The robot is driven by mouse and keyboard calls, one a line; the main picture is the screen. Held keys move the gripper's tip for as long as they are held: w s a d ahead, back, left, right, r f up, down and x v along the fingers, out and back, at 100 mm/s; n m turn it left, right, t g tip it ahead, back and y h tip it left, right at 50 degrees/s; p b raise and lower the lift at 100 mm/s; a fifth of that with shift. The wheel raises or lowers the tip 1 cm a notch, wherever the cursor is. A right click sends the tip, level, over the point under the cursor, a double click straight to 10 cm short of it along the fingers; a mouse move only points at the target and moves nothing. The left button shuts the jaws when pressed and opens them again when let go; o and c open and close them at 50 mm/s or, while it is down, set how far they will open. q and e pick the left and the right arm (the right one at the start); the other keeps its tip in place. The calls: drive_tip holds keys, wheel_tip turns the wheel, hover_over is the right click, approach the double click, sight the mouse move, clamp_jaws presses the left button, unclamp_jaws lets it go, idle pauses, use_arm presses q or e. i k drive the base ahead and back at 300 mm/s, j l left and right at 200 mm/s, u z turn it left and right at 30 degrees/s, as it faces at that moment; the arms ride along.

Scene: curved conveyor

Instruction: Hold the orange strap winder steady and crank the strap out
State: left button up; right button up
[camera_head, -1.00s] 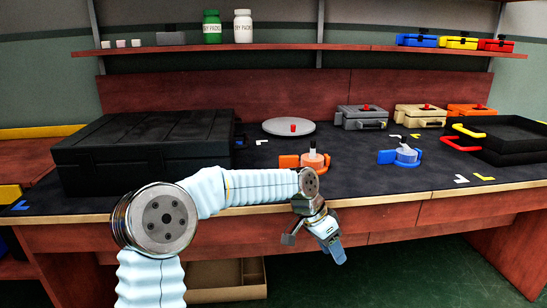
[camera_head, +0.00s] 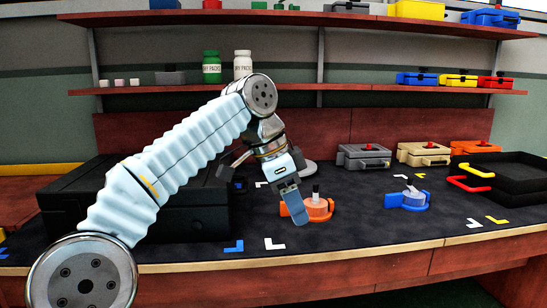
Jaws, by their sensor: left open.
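My left gripper (camera_head: 258,188) is open and empty, to the left of the orange winder and above the mat. Its blue-grey finger (camera_head: 294,205) hangs just beside the winder and overlaps its left edge in the picture; I cannot tell whether they touch. A blue strap winder (camera_head: 405,200) sits to the right, apart from the gripper. My right gripper is not in view.
A large black case (camera_head: 190,215) stands behind my arm at left. Black trays (camera_head: 505,190) with red and yellow handles stand at right. Grey (camera_head: 363,157) and beige (camera_head: 424,154) boxes stand at the back. Shelves (camera_head: 400,88) hang above.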

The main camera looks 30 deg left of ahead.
sight(316, 200)
drive_tip(key=i+j, duration=0.7)
